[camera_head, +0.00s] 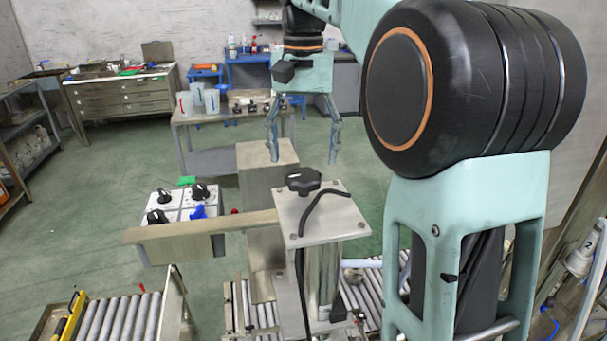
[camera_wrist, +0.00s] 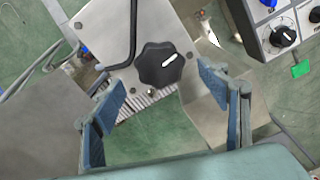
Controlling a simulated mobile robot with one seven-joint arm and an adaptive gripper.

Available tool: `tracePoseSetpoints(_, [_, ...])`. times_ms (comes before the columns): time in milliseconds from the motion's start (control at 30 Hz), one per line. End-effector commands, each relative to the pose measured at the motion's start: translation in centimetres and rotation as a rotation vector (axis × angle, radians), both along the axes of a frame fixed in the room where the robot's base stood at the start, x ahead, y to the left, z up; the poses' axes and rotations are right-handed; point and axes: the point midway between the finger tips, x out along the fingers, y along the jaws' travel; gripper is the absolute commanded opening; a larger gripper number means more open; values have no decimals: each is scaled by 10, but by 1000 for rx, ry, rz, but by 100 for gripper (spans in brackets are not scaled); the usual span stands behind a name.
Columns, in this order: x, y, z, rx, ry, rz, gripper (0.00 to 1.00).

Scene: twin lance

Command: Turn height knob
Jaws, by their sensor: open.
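The height knob (camera_head: 303,181) is a black lobed knob on the top plate (camera_head: 342,214) of a metal column. In the wrist view the knob (camera_wrist: 160,64) carries a white pointer mark and lies beyond the fingertips, roughly centred between them. My gripper (camera_head: 304,160) hangs pointing down above and behind the plate in the head view. In the wrist view my gripper (camera_wrist: 164,82) has its blue-grey fingers wide apart with nothing between them. The fingers do not touch the knob.
A bent black rod (camera_head: 312,208) rises from the plate beside the knob. A control box (camera_head: 180,212) with black knobs and a blue switch stands at left, behind a flat metal bar (camera_head: 200,227). Roller conveyors (camera_head: 120,318) lie below. Green floor (camera_head: 120,160) is open behind.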

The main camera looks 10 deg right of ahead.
Motion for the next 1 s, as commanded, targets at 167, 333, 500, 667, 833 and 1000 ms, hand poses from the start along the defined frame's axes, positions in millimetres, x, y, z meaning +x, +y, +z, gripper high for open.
tracePoseSetpoints(167, [0, 0, -29, 1, 2, 0, 68])
tracePoseSetpoints(333, [0, -1, -41, 0, 0, 0, 68])
tracePoseSetpoints(500, [0, 0, -44, 0, 0, 0, 68])
tracePoseSetpoints(667, [0, 0, -43, 0, 0, 0, 67])
tracePoseSetpoints(833, [0, 0, -43, 0, 0, 0, 48])
tracePoseSetpoints(1000, [0, 0, -43, 0, 0, 0, 30])
